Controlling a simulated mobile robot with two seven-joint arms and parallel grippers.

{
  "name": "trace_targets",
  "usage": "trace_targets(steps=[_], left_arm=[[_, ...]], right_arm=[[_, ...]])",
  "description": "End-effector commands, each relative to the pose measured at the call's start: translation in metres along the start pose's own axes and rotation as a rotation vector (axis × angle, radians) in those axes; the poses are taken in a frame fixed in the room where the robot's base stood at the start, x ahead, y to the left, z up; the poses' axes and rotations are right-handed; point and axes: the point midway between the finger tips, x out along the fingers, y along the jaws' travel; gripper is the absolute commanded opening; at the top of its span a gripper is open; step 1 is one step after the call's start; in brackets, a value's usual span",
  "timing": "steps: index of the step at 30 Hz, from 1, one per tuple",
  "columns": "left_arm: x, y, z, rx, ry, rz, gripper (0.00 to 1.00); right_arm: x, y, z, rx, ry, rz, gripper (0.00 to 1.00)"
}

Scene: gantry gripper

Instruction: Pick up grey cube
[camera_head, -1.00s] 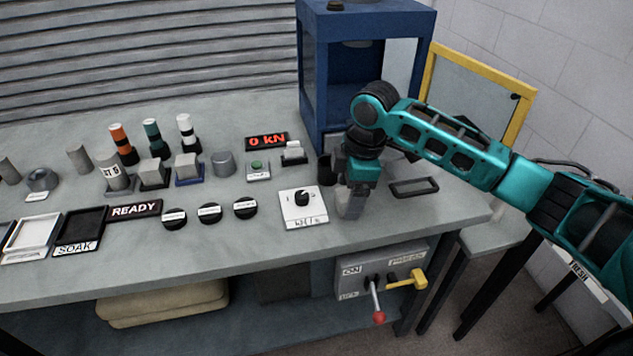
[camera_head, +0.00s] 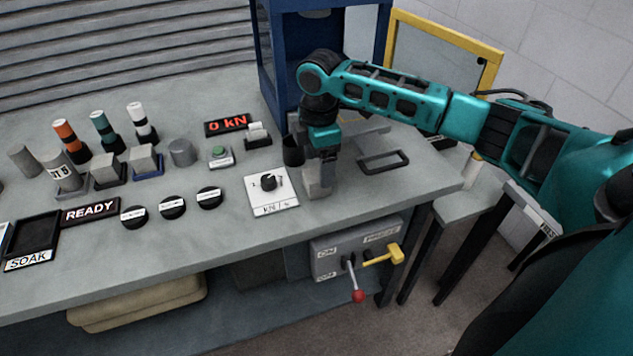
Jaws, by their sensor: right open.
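Two grey cubes show on the bench at the left. One grey cube (camera_head: 106,166) sits on a dark base, and another grey cube (camera_head: 145,155) sits on a base with a blue edge. I cannot tell which one the task names. My right gripper (camera_head: 317,188) points down, open, just right of the white dial panel (camera_head: 271,207). It is well to the right of both cubes. No object shows between its pale fingers, though the gap is hard to see. My left gripper is out of view.
Striped cylinders (camera_head: 103,130) stand behind the cubes. Round black labelled discs (camera_head: 172,208) and a READY sign (camera_head: 90,210) lie in front. A blue frame machine (camera_head: 267,65) stands behind my right gripper. A black rectangular frame (camera_head: 383,162) lies to its right.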

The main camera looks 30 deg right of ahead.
Motion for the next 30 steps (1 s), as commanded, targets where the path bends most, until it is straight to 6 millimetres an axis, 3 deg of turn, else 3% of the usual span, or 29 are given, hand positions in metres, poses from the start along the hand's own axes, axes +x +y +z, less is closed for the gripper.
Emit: trace_targets(steps=[9, 17, 30], left_arm=[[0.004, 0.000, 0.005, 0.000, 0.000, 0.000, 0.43], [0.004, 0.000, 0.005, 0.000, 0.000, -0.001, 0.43], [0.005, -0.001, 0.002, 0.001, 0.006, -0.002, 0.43]], right_arm=[[0.044, 0.004, -0.002, -0.001, -0.001, -0.003, 0.83], [0.047, 0.004, -0.002, -0.001, 0.000, 0.000, 0.83], [0.046, 0.004, -0.002, -0.001, 0.000, 0.000, 0.43]])
